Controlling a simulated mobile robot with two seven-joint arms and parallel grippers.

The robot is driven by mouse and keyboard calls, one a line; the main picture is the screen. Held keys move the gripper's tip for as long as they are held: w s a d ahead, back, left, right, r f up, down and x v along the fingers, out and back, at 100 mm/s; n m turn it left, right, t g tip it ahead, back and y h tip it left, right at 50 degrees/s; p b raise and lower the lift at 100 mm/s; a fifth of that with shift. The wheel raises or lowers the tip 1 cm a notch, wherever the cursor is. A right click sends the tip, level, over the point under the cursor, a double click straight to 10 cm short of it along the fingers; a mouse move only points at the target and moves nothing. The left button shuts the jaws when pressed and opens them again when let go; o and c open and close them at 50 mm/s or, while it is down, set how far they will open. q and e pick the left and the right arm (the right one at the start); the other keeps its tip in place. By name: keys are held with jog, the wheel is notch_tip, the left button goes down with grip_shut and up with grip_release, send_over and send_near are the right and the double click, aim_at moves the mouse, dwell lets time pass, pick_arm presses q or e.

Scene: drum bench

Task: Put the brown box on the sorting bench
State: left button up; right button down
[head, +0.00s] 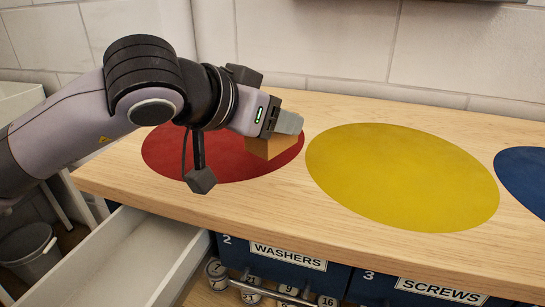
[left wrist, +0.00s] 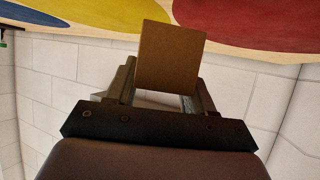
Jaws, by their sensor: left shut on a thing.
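The brown box (head: 270,147) is in my left gripper (head: 284,127), over the right part of the red disc (head: 205,158) on the wooden sorting bench (head: 300,106). The left wrist view shows the brown box (left wrist: 170,55) between the two fingers of my left gripper (left wrist: 166,88), which are shut on it. Whether the box touches the bench or hangs just above it, I cannot tell. My right gripper is in neither view.
A yellow disc (head: 402,177) and a blue disc (head: 527,176) lie to the right on the bench top. Below, an open white drawer (head: 120,262) juts out at the left, beside bins labelled WASHERS (head: 288,257) and SCREWS (head: 440,291). A tiled wall stands behind.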

aim_at(272, 151)
pick_arm(q)
jog(key=shift+f, duration=0.7)
notch_tip(272, 151, down, 4)
jog(key=shift+f+b, duration=0.1)
jog(key=shift+b, duration=0.35)
jog(key=shift+f, duration=0.15)
jog(key=o, duration=1.1)
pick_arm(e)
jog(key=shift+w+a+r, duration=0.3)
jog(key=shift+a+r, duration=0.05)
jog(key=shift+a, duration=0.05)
